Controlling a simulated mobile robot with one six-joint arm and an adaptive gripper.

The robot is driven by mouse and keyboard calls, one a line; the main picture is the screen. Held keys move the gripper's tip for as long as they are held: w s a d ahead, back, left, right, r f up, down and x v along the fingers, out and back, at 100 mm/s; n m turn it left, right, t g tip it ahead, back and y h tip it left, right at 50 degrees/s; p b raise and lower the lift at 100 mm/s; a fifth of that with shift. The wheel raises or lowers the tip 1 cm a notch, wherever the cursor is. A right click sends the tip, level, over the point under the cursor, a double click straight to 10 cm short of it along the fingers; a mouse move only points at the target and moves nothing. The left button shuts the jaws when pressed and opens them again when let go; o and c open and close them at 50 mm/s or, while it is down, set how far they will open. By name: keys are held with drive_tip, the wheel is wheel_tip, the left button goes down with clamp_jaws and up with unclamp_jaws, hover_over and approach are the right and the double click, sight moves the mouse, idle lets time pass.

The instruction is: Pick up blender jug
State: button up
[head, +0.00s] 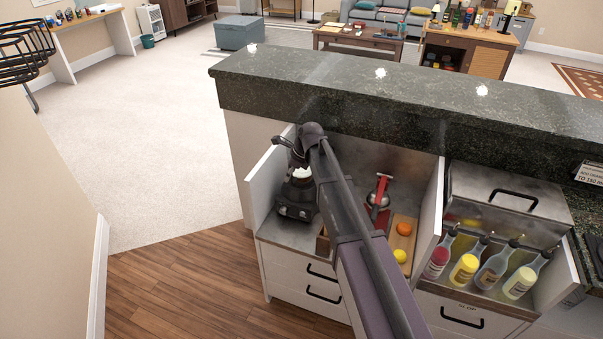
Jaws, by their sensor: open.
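The blender stands at the left end of the recessed counter under the dark stone bar top. Its black base (295,211) shows clearly. Only a small pale, shiny part of the blender jug (301,174) shows above the base; my gripper and arm hide the rest. My gripper (292,160) is open, at the upper part of the jug in the picture. I cannot tell whether the fingers are around the jug or touch it.
A red hand juicer (379,193) stands right of my arm, near an orange (404,228) and a lemon (400,256) on a wooden board. White side panels bound the counter. Several bottles (464,270) stand further right. The stone bar top (330,85) overhangs behind.

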idle(0.6)
clamp_jaws()
